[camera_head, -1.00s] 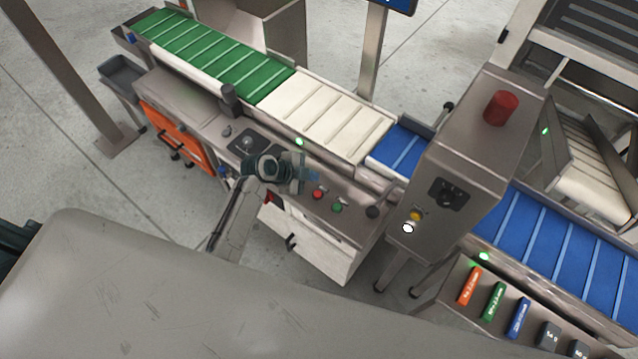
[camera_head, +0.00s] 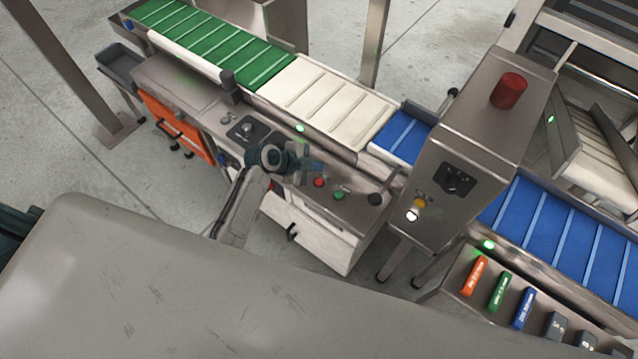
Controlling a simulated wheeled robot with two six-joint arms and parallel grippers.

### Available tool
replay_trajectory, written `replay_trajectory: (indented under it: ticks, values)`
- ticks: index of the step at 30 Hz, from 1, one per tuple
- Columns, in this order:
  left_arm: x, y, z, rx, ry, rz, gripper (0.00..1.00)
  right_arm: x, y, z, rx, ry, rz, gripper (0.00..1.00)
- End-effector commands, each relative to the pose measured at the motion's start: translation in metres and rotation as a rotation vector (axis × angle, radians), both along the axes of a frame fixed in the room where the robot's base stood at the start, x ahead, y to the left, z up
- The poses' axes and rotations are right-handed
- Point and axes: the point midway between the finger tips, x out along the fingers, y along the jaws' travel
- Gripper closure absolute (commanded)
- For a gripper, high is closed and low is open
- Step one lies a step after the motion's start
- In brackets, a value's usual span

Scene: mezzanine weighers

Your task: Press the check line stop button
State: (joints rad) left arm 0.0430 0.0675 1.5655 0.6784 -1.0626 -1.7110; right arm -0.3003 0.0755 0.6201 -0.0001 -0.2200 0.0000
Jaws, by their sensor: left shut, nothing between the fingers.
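A small red button (camera_head: 319,182) sits on the steel control ledge in front of the white belt, with a green button (camera_head: 339,195) to its right. My left gripper (camera_head: 318,165) is shut and empty, its fingertips pointing right, close to the red button and just above it in the picture. I cannot tell whether the fingertips touch the ledge. No label on the buttons can be read. My right gripper is not in view.
A black knob (camera_head: 375,199) stands right of the buttons. A steel cabinet (camera_head: 470,130) with a red beacon (camera_head: 508,91) carries yellow and white buttons. Green (camera_head: 215,45), white (camera_head: 325,103) and blue (camera_head: 400,138) belts run behind the ledge. An orange door (camera_head: 175,125) is at left.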

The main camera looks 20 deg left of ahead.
Motion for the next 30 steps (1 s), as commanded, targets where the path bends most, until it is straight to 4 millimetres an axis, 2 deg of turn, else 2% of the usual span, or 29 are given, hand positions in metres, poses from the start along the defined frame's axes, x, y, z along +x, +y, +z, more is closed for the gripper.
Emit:
replay_trajectory:
  ticks: [1,3,9,30]
  values:
    - [0.0,0.0,-0.014,-0.001,0.001,0.001,1.0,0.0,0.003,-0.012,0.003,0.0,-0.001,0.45]
    - [0.0,0.0,-0.025,-0.001,0.001,0.001,1.0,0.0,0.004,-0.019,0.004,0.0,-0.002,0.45]
    - [0.0,0.0,-0.046,0.0,0.0,0.0,1.0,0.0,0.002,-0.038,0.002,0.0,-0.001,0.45]
    - [0.0,0.0,-0.048,0.0,0.0,0.0,1.0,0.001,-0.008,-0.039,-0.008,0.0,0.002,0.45]
